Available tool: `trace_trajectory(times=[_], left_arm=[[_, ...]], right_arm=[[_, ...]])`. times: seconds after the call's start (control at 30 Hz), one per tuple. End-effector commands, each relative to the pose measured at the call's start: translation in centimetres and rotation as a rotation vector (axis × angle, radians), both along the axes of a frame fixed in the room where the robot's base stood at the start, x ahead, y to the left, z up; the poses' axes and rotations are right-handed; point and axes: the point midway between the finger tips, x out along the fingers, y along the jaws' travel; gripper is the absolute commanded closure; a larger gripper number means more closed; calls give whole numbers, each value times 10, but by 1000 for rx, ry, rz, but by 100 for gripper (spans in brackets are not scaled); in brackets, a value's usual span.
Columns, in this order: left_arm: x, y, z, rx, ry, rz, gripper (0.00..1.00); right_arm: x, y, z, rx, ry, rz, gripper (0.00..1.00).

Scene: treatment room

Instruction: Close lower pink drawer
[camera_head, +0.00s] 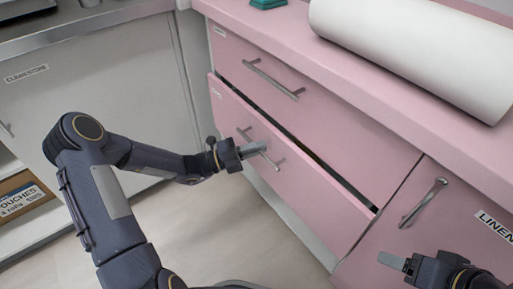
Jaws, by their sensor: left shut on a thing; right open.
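The lower pink drawer (300,196) is slightly open, with a dark gap along its top edge. It sits below a second pink drawer (320,110) that is shut and has its own bar handle. The fingers hide part of the handle. My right gripper (392,262) is open and empty at the lower right, in front of the pink linen cupboard door (390,232) and below its handle.
A pink counter (290,30) above the drawers carries a large white roll (420,50) and a small green object (268,3). Grey cabinets (100,95) stand at the left, with a cardboard box (22,197) on an open shelf. The floor (215,225) before the drawers is clear.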

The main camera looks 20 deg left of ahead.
Motion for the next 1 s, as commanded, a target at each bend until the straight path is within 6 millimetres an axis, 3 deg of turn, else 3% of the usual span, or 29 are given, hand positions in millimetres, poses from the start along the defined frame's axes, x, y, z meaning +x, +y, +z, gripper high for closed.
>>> trace_trajectory(times=[0.3,0.57,0.6,0.73,1.0], left_arm=[[28,-22,2,0,1,-2,100],[30,-23,0,2,0,2,100],[30,-23,0,1,1,2,84],[29,-23,0,2,1,1,68],[28,-23,-2,4,5,0,68]], right_arm=[[0,0,19,0,0,0,32],[0,0,17,0,0,0,32],[0,0,17,0,0,0,32],[0,0,17,0,0,0,32],[0,0,16,0,0,0,32]])
